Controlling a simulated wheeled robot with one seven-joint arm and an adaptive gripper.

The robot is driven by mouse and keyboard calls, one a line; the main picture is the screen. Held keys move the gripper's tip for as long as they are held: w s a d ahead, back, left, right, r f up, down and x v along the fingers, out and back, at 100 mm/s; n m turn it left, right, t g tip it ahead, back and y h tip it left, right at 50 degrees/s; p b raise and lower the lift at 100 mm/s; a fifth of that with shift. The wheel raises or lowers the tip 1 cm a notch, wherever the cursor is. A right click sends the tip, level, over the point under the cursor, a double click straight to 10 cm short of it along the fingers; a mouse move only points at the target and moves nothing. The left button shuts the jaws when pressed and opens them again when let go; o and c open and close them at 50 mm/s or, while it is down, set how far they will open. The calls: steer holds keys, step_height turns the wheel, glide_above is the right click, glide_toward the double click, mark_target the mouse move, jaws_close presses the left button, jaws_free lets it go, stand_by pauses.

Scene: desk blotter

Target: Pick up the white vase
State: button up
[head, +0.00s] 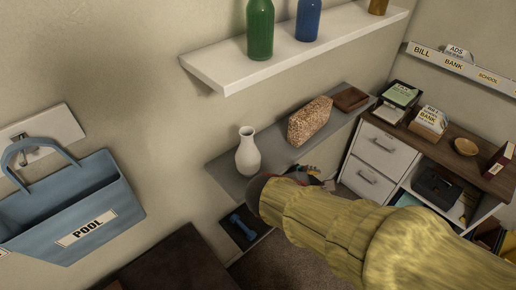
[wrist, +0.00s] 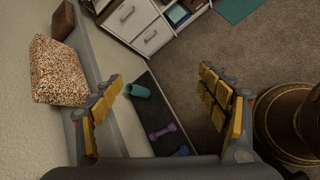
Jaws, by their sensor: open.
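The white vase (head: 248,153) stands upright on the left part of a grey wall shelf (head: 226,174) in the head view. It does not show in the wrist view. My gripper (head: 312,172) is just right of and below the vase in the head view, by the shelf's front edge, partly hidden by my yellow-sleeved arm. In the wrist view my gripper (wrist: 160,78) has its yellow-padded fingers wide apart with nothing between them. I see no contact with the vase.
A speckled block (head: 309,121) and a brown box (head: 350,98) share the shelf to the right. A white shelf (head: 225,77) with bottles hangs above. A blue bag (head: 75,210) hangs at left. Dumbbells (wrist: 163,131) lie low down. A cabinet (head: 385,150) stands right.

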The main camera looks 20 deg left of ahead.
mark_target(248, 160)
steer(key=a+n+t+y+p, duration=0.1)
steer(key=a+n, duration=0.3)
steer(key=a, duration=0.3)
steer(key=s+a+n+t+y+p, duration=0.1)
steer(key=a+n+t+y, duration=0.1)
steer(key=a+n, duration=0.3)
steer(key=a+n+t+y+p, duration=0.1)
steer(key=a+n, duration=0.3)
steer(key=a, duration=0.7)
steer(key=shift+s+f+t+y, duration=0.2)
steer(key=shift+s+t+y, duration=0.1)
steer(key=shift+s+t, duration=0.1)
steer(key=shift+w+a+n, duration=0.25)
steer(key=shift+n, duration=0.15)
steer(key=shift+w+a, duration=0.1)
steer(key=shift+w, duration=0.2)
steer(key=x, duration=0.3)
steer(key=b+x, duration=0.1)
steer(key=x, duration=0.3)
steer(key=shift+a+r, duration=0.15)
steer(key=shift+a, duration=0.05)
steer(key=shift+c, duration=1)
steer(key=c, duration=1.3)
steer(key=shift+c, duration=0.3)
